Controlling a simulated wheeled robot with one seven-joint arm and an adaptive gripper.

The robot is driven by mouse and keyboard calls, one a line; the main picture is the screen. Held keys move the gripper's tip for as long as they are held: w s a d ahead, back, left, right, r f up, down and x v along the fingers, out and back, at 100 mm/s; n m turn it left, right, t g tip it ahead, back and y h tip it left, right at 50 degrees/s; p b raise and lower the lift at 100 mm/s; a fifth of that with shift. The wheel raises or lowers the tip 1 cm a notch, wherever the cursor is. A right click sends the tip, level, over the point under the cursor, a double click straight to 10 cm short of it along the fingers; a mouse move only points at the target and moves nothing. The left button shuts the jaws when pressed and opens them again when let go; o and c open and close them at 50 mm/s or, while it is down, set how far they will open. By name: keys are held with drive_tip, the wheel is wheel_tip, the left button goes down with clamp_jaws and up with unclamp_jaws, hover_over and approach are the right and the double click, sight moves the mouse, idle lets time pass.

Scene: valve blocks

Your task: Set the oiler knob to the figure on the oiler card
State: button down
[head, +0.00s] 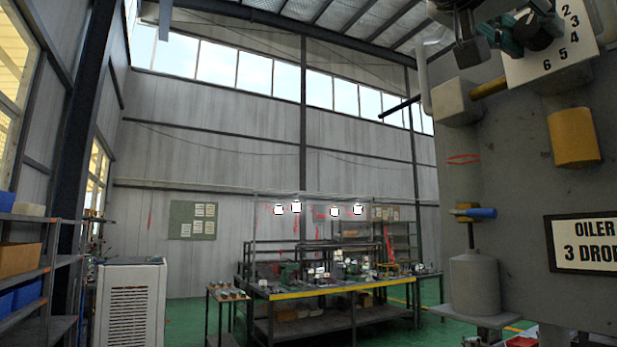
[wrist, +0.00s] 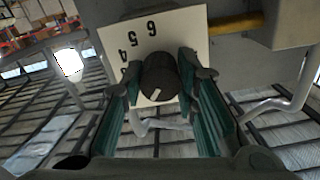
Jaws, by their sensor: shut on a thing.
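The oiler knob, a round black knob (wrist: 160,76), sits on a white dial plate (head: 560,62) at the upper right of the head view. The plate shows figures 2 to 6 there; the wrist view shows 4, 5 and 6. My gripper (wrist: 160,72) has its green fingers closed on either side of the knob. A pale mark on the knob points toward the bottom and slightly left in the wrist view. The figure beside the mark is hidden or unclear. The oiler card (head: 588,243) reads "OILER" and "3 DROP", cut off at the frame's right edge.
A brass-coloured cylinder (head: 575,137) projects below the dial. A blue-handled valve (head: 478,212) and a grey cylinder (head: 475,285) are at the panel's left. A workbench (head: 320,293) stands far behind, with green floor before it.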

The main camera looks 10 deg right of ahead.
drive_tip(key=m+b, duration=0.4)
drive_tip(key=shift+f+m, duration=0.1)
drive_tip(key=shift+m, duration=0.2)
drive_tip(key=m+b, duration=0.2)
drive_tip(key=m, duration=0.3)
drive_tip(key=shift+m, duration=0.3)
drive_tip(key=c, duration=1.2)
unclamp_jaws()
drive_tip(key=shift+c, duration=0.2)
